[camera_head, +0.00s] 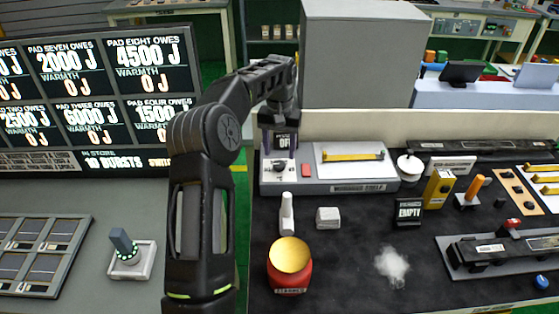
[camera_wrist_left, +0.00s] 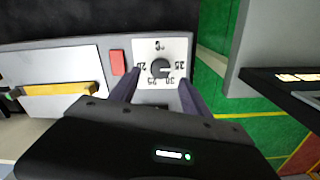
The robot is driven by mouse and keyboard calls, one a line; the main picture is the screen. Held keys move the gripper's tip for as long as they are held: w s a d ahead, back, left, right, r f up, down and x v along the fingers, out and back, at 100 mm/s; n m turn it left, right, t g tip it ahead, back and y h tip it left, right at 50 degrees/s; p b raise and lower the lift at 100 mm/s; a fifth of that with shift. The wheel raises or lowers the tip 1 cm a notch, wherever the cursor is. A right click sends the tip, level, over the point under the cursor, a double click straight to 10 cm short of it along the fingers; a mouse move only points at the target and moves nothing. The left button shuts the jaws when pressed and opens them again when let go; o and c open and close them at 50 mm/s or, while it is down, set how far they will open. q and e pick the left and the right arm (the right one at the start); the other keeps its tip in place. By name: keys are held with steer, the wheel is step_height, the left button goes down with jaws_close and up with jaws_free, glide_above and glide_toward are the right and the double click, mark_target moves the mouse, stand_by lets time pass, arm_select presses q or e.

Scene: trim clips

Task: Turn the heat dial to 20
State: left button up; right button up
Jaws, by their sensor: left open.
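The heat dial is a dark round knob (camera_wrist_left: 160,68) on a white plate with numbers around it. The plate appears upside down in the left wrist view, and I cannot surely read where the knob points. The dial sits at the left end of a grey warming unit (camera_head: 345,184) in the head view, below a small dark sign reading OFF (camera_head: 285,141). My left gripper (camera_head: 279,150) is open, its two purple fingers on either side of the dial. In the left wrist view the fingers (camera_wrist_left: 160,82) are apart, with the knob between them; contact is not clear. My right gripper is not in view.
A red button (camera_wrist_left: 118,62) is beside the dial plate. A yellow bar (camera_head: 352,155) lies on the unit's panel. A white bottle (camera_head: 287,214), white block (camera_head: 328,217) and red jar with yellow top (camera_head: 289,262) stand in front. A big grey box (camera_head: 362,55) is behind.

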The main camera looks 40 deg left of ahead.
mark_target(280, 163)
arm_select(q)
steer(key=shift+f+p, duration=0.45)
steer(key=shift+f, duration=1.85)
steer(key=shift+c, duration=0.2)
jaws_close()
